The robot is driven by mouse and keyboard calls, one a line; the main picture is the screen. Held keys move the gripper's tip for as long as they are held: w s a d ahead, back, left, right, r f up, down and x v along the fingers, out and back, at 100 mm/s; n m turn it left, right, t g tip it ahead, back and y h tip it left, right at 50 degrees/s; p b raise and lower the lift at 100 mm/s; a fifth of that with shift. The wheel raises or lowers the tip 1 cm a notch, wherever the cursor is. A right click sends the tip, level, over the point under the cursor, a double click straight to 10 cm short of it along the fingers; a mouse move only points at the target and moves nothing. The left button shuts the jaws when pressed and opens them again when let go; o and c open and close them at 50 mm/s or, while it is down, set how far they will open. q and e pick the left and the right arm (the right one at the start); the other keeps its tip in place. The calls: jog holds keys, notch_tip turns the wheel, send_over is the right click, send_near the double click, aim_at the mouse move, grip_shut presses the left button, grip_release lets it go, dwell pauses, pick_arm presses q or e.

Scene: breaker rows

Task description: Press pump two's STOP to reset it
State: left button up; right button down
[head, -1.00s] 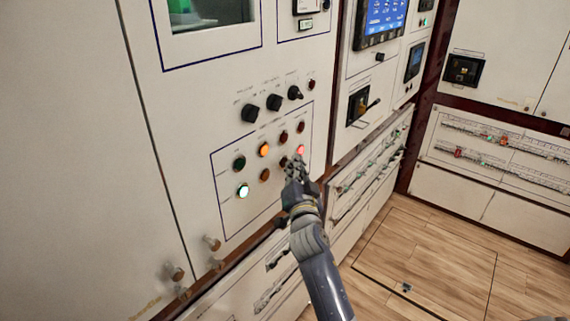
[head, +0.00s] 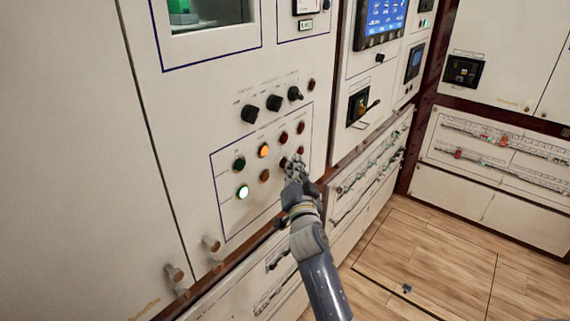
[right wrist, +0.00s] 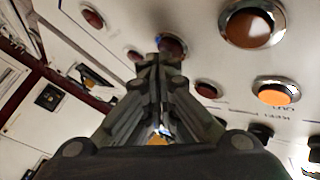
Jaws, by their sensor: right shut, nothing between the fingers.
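The button panel (head: 230,216) has two rows of round buttons and lamps inside a blue outline; its labels are too small to read, so I cannot tell which is pump two's STOP. In the upper row are a dark green one (head: 239,164), a lit amber one (head: 264,150) and two dark red ones. In the lower row are a lit green one (head: 242,192), an unlit orange one (head: 265,176) and red ones partly behind my right gripper (head: 293,164). That gripper is shut and empty, fingertips at a dark red button (right wrist: 172,43); contact is unclear.
Dark rotary knobs (head: 274,103) sit above the panel. A breaker handle (head: 359,104) sticks out to the right. Brass-coloured knobs (head: 175,273) stick out at lower left.

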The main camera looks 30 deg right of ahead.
jog(key=shift+s+d, duration=0.25)
jog(key=shift+s, duration=0.35)
jog(key=shift+s, duration=0.1)
jog(key=s, duration=0.1)
jog(key=s+d+p, duration=0.1)
jog(key=s, duration=0.1)
jog(key=s+d+p, duration=0.1)
jog(key=shift+s, duration=0.2)
dwell(0.6)
